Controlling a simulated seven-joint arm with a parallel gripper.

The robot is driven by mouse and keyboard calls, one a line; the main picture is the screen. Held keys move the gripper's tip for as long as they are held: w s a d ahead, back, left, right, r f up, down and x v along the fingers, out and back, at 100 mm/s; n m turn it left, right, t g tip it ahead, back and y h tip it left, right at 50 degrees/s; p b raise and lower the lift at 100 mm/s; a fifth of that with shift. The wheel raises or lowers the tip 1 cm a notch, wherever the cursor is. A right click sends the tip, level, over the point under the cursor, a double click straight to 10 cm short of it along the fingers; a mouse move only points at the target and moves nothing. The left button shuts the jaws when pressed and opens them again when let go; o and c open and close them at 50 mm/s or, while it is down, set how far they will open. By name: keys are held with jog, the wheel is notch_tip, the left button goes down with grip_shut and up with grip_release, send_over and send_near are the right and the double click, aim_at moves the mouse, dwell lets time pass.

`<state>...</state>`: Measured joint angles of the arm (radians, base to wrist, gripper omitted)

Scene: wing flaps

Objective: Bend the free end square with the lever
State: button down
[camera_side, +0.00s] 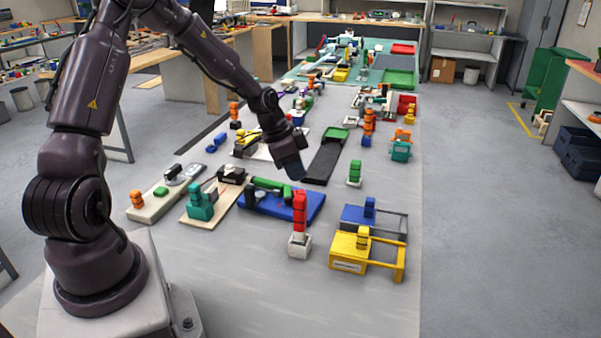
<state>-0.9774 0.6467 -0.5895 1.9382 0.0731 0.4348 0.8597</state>
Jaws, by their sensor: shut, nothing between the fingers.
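A blue plate (303,208) lies on the near half of the table with a green bar (272,184) and dark round blocks (252,196) on it. The green bar may be the lever, but I cannot tell for sure. A free end to be bent is too small to make out. My gripper (296,174) hangs just above the far right part of the blue plate, close to the green bar's right end. It is shut and empty. I cannot tell whether it touches anything.
A red post on a white block (299,240) stands at the plate's front right. Blue (358,217) and yellow (347,255) trays with frames lie further right. A board with a teal block (201,203) is at left. A black strip (326,155) lies behind. The front table area is clear.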

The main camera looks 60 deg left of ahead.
jog(key=w+f+n+g+y, duration=0.2)
jog(key=w+f+n+g, duration=0.3)
jog(key=w+n, duration=0.7)
notch_tip(320, 180, up, 8)
jog(key=w+d+n+g+y, duration=0.1)
jog(key=d+n+g+y, duration=0.1)
jog(key=n, duration=1.9)
jog(key=s+a+f+n+g, duration=0.1)
jog(key=s+a+f+n, duration=0.1)
jog(key=s+f, duration=0.5)
jog(key=shift+s+f+n, duration=0.4)
jog(key=shift+f+n, duration=0.4)
jog(key=shift+f, duration=0.15)
